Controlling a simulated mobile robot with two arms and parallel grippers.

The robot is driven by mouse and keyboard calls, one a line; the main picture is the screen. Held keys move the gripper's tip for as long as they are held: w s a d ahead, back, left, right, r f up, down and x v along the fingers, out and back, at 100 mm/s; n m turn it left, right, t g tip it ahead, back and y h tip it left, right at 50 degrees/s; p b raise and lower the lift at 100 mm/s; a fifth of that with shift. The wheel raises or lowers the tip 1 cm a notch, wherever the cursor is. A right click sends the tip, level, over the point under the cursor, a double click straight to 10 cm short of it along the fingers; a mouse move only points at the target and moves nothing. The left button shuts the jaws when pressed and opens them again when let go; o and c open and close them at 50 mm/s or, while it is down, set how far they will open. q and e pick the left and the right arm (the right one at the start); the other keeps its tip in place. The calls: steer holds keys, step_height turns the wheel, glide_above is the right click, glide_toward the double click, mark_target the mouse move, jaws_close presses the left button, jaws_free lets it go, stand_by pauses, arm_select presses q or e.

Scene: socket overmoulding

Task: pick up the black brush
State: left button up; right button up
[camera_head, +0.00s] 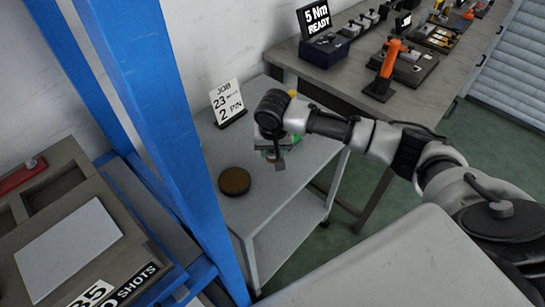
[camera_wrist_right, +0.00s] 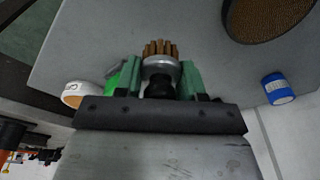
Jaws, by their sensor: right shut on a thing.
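The black brush (camera_wrist_right: 161,66) shows in the right wrist view, with tan bristles, a silver collar and a dark handle. My right gripper (camera_wrist_right: 163,82) is shut on it, with a green finger on each side of the collar and handle. The lower handle is hidden behind the gripper body. In the head view my right gripper (camera_head: 275,150) is over the grey cart, near its middle, and the brush cannot be made out there. I cannot tell whether the brush touches the cart top. My left gripper is not in view.
The grey cart (camera_head: 285,190) carries a round brown pad (camera_head: 235,181) and a job sign (camera_head: 228,103). The wrist view also shows a small blue container (camera_wrist_right: 277,88), a white ring-like item (camera_wrist_right: 76,94) and something green. A blue post (camera_head: 175,130) stands left; a tool bench (camera_head: 345,80) stands behind.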

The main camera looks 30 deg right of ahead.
steer(key=s+d+r, duration=0.6)
steer(key=s+d, duration=0.1)
steer(key=s, duration=0.2)
steer(key=shift+s+r, duration=0.15)
steer(key=shift+r, duration=0.15)
stand_by(1.9)
